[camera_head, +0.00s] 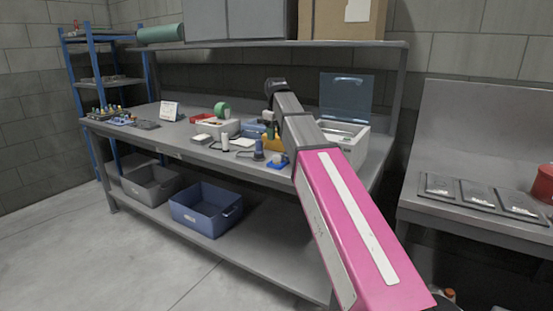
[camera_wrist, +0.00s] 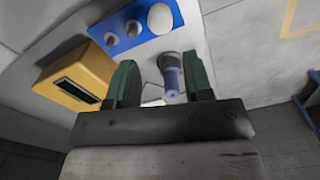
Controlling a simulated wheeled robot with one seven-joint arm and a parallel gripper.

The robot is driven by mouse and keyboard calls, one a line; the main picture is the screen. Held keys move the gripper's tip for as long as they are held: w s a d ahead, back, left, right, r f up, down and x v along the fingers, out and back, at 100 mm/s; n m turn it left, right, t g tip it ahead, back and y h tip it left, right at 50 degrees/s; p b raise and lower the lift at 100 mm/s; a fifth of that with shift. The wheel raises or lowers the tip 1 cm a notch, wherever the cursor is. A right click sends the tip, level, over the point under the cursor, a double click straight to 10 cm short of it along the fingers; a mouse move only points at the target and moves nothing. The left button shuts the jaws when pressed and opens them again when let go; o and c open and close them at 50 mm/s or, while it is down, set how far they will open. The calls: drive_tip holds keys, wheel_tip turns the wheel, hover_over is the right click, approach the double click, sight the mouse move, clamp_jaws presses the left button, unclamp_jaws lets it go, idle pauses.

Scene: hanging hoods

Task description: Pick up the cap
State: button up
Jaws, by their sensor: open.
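My gripper (camera_wrist: 160,64) is open in the wrist view, its two green fingers apart with nothing between their pads. A small upright-looking piece with a dark grey end and a blue-violet body (camera_wrist: 172,76) lies beyond the fingers, nearer the right one. A similar dark and blue piece stands on the workbench (camera_head: 258,150) in the head view. I cannot tell for certain which piece is the cap. In the head view my arm hides part of the bench.
A yellow box (camera_wrist: 65,66) with a dark slot is left of the fingers. A blue bin (camera_head: 204,213) and grey bin (camera_head: 150,188) sit below.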

sight(277, 156)
wheel_tip(277, 156, down, 5)
drive_tip(key=shift+r, duration=0.1)
drive_tip(key=shift+s+d+f, duration=0.1)
drive_tip(key=shift+s+f, duration=0.05)
drive_tip(key=shift+f, duration=1.1)
drive_tip(key=shift+s+d+f, duration=0.1)
drive_tip(key=shift+s+f, duration=0.05)
drive_tip(key=shift+f, duration=1.1)
drive_tip(key=c, duration=0.7)
